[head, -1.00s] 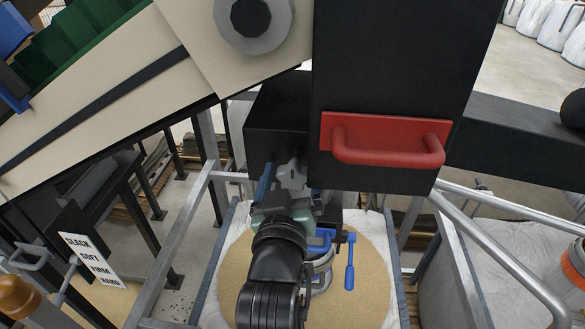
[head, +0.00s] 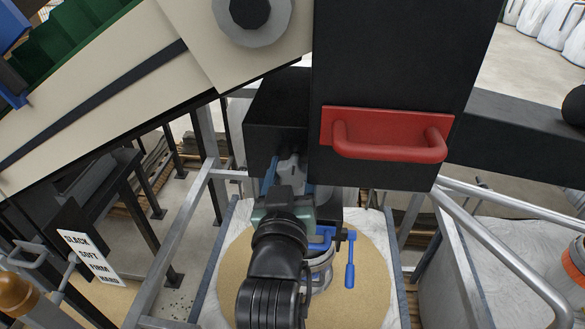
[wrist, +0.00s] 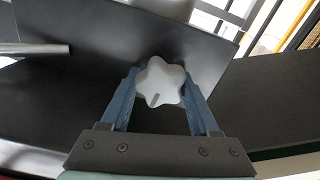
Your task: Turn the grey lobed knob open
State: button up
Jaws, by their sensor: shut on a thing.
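The grey lobed knob (wrist: 158,82) sits in front of a dark panel (wrist: 110,45) in the wrist view. A short dark mark shows on its lower lobe. My gripper (wrist: 160,78) has one blue finger on each side of the knob, and it is shut on it. In the head view the knob (head: 289,167) is a small grey shape at the lower front of the black box (head: 280,110). My gripper (head: 287,182) reaches up to it there, and my wrist hides part of what lies below.
A red handle (head: 390,142) is on the large black housing right of my gripper. A blue lever (head: 350,262) and clamp are close below right. Metal rails (head: 178,240) run on both sides. A sign (head: 88,257) stands at lower left.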

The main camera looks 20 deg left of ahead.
jog(key=m+b, duration=0.2)
jog(key=m, duration=0.2)
jog(key=shift+d+f, duration=0.1)
jog(key=shift+f, duration=0.05)
jog(key=m+b, duration=0.1)
jog(key=m, duration=0.3)
jog(key=shift+d+m+b, duration=0.1)
jog(key=shift+m+b, duration=0.25)
jog(key=shift+m, duration=0.05)
jog(key=m+b, duration=0.1)
jog(key=m, duration=0.3)
jog(key=shift+f+m+b, duration=0.1)
jog(key=shift+m+b, duration=0.55)
jog(key=shift+m, duration=1.25)
jog(key=shift+d, duration=0.1)
jog(key=o, duration=1.4)
